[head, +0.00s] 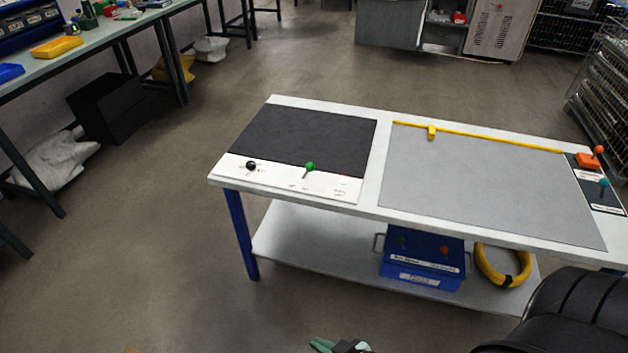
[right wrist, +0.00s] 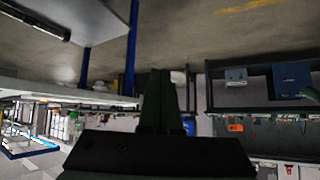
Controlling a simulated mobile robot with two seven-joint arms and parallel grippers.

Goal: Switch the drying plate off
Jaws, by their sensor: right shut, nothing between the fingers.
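The drying plate appears to be the dark square plate (head: 305,135) on the left part of the table (head: 384,165). Along its front edge is a white panel (head: 270,178) with a black-knobbed lever (head: 251,166) and a green-knobbed lever (head: 309,168); its small markings are unreadable. The green lever leans slightly. My right gripper (head: 322,345) shows at the bottom edge of the head view, in front of the table and apart from it. It is shut and empty; its fingers also show in the right wrist view (right wrist: 158,85). My left gripper is out of view.
A grey mat (head: 480,185) with a yellow strip (head: 480,136) covers the table's right part. Orange (head: 598,150) and teal (head: 604,183) knobs stand at its right end. The lower shelf holds a blue box (head: 420,260) and yellow coil (head: 488,272).

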